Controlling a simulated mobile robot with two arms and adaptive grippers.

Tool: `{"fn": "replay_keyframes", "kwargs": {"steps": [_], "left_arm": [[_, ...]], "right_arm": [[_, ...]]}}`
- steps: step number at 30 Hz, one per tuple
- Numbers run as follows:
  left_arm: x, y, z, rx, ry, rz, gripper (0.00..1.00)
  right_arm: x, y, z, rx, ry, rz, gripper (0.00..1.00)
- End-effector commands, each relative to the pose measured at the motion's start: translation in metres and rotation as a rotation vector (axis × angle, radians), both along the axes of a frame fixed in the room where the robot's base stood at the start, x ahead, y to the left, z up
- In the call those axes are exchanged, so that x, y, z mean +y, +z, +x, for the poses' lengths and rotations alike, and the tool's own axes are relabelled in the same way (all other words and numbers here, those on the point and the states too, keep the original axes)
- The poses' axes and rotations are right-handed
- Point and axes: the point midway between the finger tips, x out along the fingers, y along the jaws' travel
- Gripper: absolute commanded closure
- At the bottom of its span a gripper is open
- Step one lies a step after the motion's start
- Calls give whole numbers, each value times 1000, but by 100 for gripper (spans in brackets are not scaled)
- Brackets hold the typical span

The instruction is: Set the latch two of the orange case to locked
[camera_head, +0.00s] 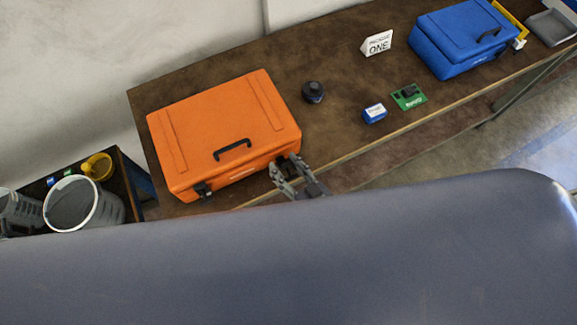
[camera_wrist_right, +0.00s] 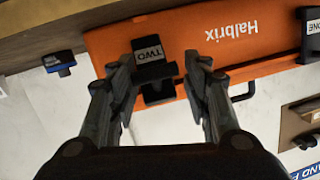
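The orange case (camera_head: 220,128) lies closed on the brown table, its black handle (camera_head: 233,150) facing the near side. A black latch labelled TWO (camera_wrist_right: 153,62) sits on its front; in the wrist view it shows upside down. My right gripper (camera_head: 286,168) is at the case's front right corner. In the wrist view its two fingers (camera_wrist_right: 157,68) stand apart on either side of latch two, open; contact is not clear. Whether the latch is locked cannot be told. The other latch (camera_head: 202,190) is at the front left, labelled ONE in the wrist view (camera_wrist_right: 311,28). My left gripper is not in view.
A black round object (camera_head: 313,92), a blue-and-white box (camera_head: 375,113), a green board (camera_head: 409,97) and a white ONE sign (camera_head: 377,43) stand right of the case. A blue case (camera_head: 460,38) is farther right. A grey bucket (camera_head: 84,205) stands at lower left.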

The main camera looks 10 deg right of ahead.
Motion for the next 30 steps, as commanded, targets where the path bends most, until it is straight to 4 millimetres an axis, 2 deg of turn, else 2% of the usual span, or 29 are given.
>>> {"fn": "replay_keyframes", "kwargs": {"steps": [9, 13, 17, 24, 30], "left_arm": [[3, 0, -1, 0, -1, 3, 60], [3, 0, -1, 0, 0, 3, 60], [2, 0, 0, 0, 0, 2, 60], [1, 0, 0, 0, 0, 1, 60], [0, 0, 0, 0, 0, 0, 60]], "right_arm": [[-3, -1, 0, -1, -2, -7, 49], [-7, 0, -8, 0, -2, -8, 49], [-16, 5, -27, 2, 0, -9, 49], [-38, 16, -73, 2, -1, -7, 49], [-49, 24, -97, -1, 0, -7, 49]]}}
